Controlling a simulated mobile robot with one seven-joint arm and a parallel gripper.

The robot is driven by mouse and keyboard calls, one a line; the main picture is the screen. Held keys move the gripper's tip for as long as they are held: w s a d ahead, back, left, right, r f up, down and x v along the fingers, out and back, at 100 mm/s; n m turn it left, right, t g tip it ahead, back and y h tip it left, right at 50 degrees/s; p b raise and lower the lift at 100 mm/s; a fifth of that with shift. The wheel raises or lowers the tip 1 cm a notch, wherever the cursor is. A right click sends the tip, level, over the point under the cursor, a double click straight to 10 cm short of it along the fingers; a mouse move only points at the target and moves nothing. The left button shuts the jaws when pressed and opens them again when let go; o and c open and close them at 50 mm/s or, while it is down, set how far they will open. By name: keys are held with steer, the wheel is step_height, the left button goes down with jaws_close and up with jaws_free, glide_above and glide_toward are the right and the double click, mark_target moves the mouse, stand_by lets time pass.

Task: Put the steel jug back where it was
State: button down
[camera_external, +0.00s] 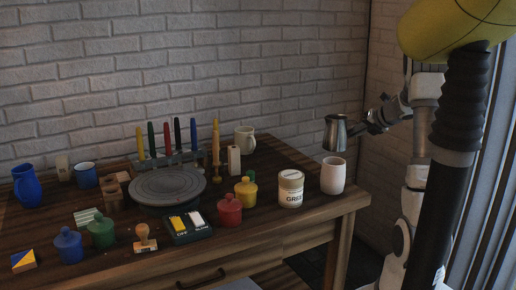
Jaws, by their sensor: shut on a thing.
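The steel jug (336,133) is in the air above the right end of the wooden table, roughly upright. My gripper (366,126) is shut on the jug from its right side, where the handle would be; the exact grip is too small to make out. A white cup (333,175) stands on the table directly below the jug, with a clear gap between them. No mark on the table shows where the jug stood before.
A jar labelled GREY (290,189) stands left of the white cup near the front edge. Yellow (245,192) and red (229,209) pots, a grey turntable (168,186) and a cream mug (245,139) are further left. Some bare tabletop (285,155) lies behind the jar.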

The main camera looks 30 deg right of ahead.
mark_target(330, 127)
steer(key=w+a+n+y, duration=0.1)
steer(key=w, duration=0.1)
steer(key=w+a+n+y+p, duration=0.1)
steer(key=w+a, duration=0.1)
steer(key=w+a+r+n+g+y+p, duration=0.1)
steer(key=a, duration=0.1)
steer(key=shift+w+a+n, duration=0.2)
steer(key=shift+w+n, duration=0.1)
steer(key=shift+w, duration=0.1)
steer(key=shift+w+a+f, duration=0.15)
steer(key=shift+w+a, duration=0.1)
steer(key=shift+a, duration=0.05)
steer(key=w+a+f+b, duration=0.1)
steer(key=w+a+f, duration=0.1)
steer(key=a, duration=0.1)
steer(key=w+a+f+b, duration=0.1)
steer(key=w+a+f, duration=0.1)
steer(key=w, duration=0.1)
steer(key=w+a+f+b, duration=0.1)
steer(key=w+a+f, duration=0.1)
steer(key=a+f, duration=0.1)
steer(key=shift+w+a, duration=0.3)
steer(key=shift+w, duration=0.05)
steer(key=shift+f+b, duration=1.05)
steer(key=shift+f, duration=0.85)
steer(key=shift+f, duration=0.15)
steer(key=c, duration=1)
jaws_free()
